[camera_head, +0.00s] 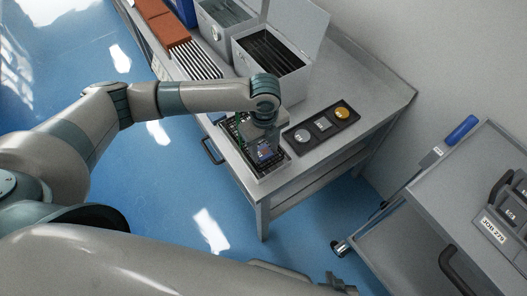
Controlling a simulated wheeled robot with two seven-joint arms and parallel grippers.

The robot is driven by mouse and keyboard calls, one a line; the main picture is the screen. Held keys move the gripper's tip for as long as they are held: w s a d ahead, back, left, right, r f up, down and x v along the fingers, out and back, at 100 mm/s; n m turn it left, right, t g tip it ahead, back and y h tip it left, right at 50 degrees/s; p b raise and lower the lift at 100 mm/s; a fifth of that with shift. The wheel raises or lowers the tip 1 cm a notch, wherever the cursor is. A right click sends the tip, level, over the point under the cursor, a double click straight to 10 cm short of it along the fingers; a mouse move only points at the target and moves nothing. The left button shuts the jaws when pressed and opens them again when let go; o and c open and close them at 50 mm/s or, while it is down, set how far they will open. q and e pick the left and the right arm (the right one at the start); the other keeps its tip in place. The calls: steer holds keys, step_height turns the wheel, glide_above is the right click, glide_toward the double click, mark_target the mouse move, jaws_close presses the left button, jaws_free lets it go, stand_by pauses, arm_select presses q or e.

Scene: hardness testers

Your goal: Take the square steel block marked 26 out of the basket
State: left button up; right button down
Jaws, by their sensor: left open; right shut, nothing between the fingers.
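The basket (281,166) is a dark mesh container in a light frame at the near corner of the grey bench. My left gripper (264,150) points down over it, with its fingertips at or just inside the basket. It is open. The gripper and wrist cover much of the basket. I cannot make out the square steel block marked 26 or read any number there. Part of my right gripper (342,284) shows at the bottom edge, shut and empty, away from the bench.
A black tray (308,147) right of the basket holds a round silver piece (302,136), a square piece (323,123) and a round gold piece (341,112). Open grey boxes (262,63) stand behind. A grey cart (420,215) is at right. Blue floor lies between.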

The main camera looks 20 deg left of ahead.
mark_target(265, 153)
arm_select(q)
steer(key=shift+c, duration=0.3)
steer(key=c, duration=0.9)
steer(key=shift+c, duration=0.2)
steer(key=shift+r, duration=0.15)
steer(key=shift+w+r, duration=0.1)
steer(key=shift+r, duration=0.5)
step_height(265, 153, up, 2)
steer(key=shift+r, duration=0.25)
steer(key=s+r, duration=0.7)
steer(key=s, duration=0.4)
steer(key=shift+s+a+b, duration=0.35)
steer(key=shift+s, duration=0.05)
